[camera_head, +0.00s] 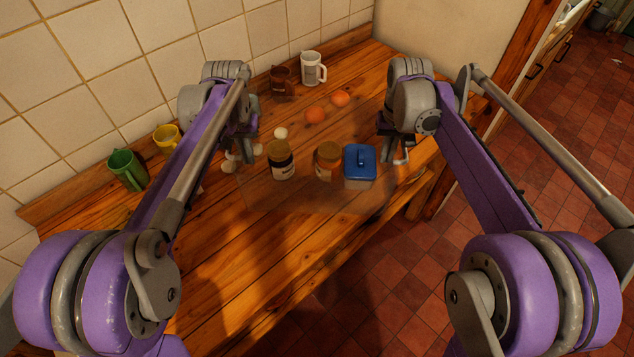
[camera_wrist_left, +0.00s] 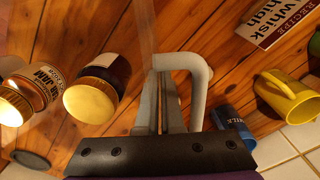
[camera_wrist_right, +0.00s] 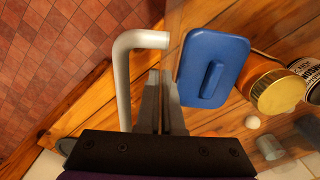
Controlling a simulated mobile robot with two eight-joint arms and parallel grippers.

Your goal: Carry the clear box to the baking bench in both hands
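The clear box (camera_head: 310,200) is see-through, with only faint walls showing over the wooden bench, between my two grippers. My right gripper (camera_head: 398,150) is at the right side, fingers likewise close together beside the other grey handle (camera_wrist_right: 122,80). Both seem closed at the clear wall; the exact contact is hard to see.
The wooden bench (camera_head: 235,240) runs along a tiled wall. Green (camera_head: 127,169) and yellow (camera_head: 166,138) mugs stand at left. A brown mug (camera_head: 282,83), a white mug (camera_head: 313,68) and orange fruit (camera_head: 315,114) are further back. Red tiled floor (camera_head: 500,200) lies right.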

